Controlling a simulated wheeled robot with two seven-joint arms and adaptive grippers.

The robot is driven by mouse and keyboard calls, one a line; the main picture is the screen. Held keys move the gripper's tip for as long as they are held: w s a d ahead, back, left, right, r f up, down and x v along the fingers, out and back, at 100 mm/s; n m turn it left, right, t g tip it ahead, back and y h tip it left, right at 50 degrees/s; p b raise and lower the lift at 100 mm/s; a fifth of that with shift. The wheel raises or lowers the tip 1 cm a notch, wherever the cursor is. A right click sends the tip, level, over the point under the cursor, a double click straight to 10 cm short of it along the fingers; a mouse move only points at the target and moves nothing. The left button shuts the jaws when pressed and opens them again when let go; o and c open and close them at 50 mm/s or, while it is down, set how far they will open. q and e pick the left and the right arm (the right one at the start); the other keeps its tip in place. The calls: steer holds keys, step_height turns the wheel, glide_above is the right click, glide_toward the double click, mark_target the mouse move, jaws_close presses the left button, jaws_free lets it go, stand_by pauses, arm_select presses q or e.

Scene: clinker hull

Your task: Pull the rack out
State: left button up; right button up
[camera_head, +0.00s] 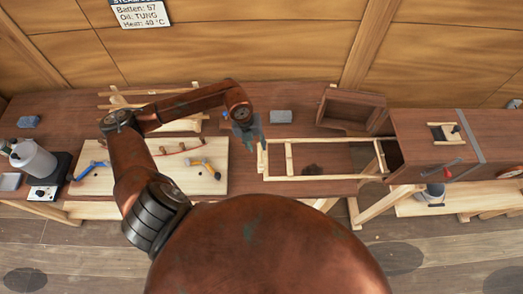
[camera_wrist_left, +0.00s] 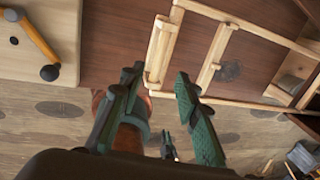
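The rack (camera_head: 320,178) is a pale wooden ladder-like frame. It reaches out leftward over the bench from the open end of the brown steam box (camera_head: 420,128); its far end is hidden inside. My left gripper (camera_head: 252,135) is at the rack's left end. In the left wrist view my left gripper (camera_wrist_left: 158,72) has its two green fingers apart, and the rack's end bar (camera_wrist_left: 161,45) shows between and beyond the tips. I cannot tell whether they touch it.
An open wooden box (camera_head: 352,108) stands behind the rack. A pale board (camera_head: 215,180) with a hammer (camera_head: 203,167) lies to the left. A grey block (camera_head: 281,116) sits at the back. A silver kettle (camera_head: 34,157) stands far left. The floor in front is clear.

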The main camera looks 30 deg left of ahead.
mark_target(260, 156)
arm_select(q)
steer(key=f, duration=0.2)
steer(key=f+p, duration=0.1)
steer(key=f, duration=0.3)
steer(key=shift+w+d, duration=0.15)
steer(key=shift+d, duration=0.25)
steer(key=shift+d+f+p, duration=0.15)
steer(key=shift+f+p, duration=0.2)
steer(key=shift+f, duration=0.2)
steer(key=shift+c, duration=0.5)
steer(key=c, duration=0.3)
jaws_close()
